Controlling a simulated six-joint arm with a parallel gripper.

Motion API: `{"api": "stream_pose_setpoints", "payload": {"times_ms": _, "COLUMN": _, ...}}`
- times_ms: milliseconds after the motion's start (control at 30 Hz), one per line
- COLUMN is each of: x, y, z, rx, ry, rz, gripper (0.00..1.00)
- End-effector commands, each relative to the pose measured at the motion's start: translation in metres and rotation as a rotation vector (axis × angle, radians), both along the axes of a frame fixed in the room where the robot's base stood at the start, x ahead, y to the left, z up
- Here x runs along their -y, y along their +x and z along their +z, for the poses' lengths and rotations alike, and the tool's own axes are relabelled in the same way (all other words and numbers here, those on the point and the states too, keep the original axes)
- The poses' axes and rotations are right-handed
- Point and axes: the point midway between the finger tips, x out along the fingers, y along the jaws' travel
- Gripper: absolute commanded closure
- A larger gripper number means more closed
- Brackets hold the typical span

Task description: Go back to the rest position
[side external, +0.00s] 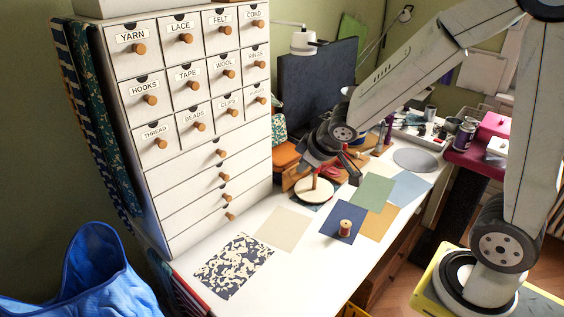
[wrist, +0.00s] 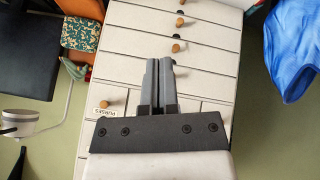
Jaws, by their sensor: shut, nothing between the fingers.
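My gripper (side external: 312,158) is in the air over the back part of the white table in the side external view, in front of the drawer cabinet (side external: 190,140). In the wrist view its two grey fingers (wrist: 160,64) are together with nothing between them. The fingers point toward the cabinet's drawer fronts (wrist: 205,55), which appear upside down there. A round white stand with a reddish post (side external: 313,194) is just below my gripper in the side external view. I cannot tell the exact gap between them.
A thread spool (side external: 345,228) stands on a dark blue sheet (side external: 332,222). Several coloured sheets and a patterned one (side external: 236,264) lie on the table. A blue bag (side external: 95,275) is at the front left. A tray of supplies (side external: 418,128) is at the back right.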

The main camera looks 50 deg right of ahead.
Motion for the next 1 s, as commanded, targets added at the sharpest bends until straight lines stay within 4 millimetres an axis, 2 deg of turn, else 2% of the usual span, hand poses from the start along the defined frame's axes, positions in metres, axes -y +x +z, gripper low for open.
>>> {"api": "stream_pose_setpoints", "payload": {"times_ms": 300, "x": -0.015, "y": -0.074, "z": -0.030, "rx": -0.223, "ry": 0.116, "rz": -0.179, "gripper": 1.00}}
{"api": "stream_pose_setpoints", "payload": {"times_ms": 500, "x": -0.026, "y": -0.105, "z": -0.039, "rx": -0.318, "ry": 0.179, "rz": -0.241, "gripper": 1.00}}
{"api": "stream_pose_setpoints", "payload": {"times_ms": 667, "x": -0.029, "y": -0.114, "z": -0.042, "rx": -0.346, "ry": 0.199, "rz": -0.258, "gripper": 1.00}}
{"api": "stream_pose_setpoints", "payload": {"times_ms": 1000, "x": -0.029, "y": -0.114, "z": -0.042, "rx": -0.347, "ry": 0.201, "rz": -0.260, "gripper": 1.00}}
